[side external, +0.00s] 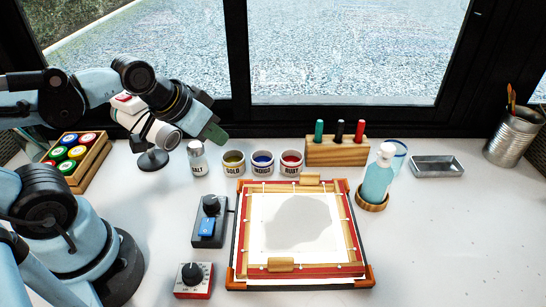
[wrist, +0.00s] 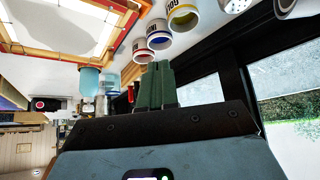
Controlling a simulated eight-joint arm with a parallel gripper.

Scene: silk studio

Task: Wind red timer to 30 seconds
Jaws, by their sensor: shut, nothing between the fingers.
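The red timer (side external: 193,283) sits on the white table at the front in the side external view. It has a red body, a pale dial face and a black knob. The knob's exact setting is too small to read. My gripper (side external: 215,134) is raised near the window, above the salt shaker and cups, well apart from the timer. Its green fingers (wrist: 157,86) are shut together and empty in the wrist view. I cannot make out the timer in the wrist view.
A dark box with a blue switch (side external: 207,227) stands behind the timer. The wood-framed screen (side external: 368,282) lies to its right. Cups of gold, indigo (side external: 262,169) and rust stand behind it. A soap bottle (side external: 378,180) is at right.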

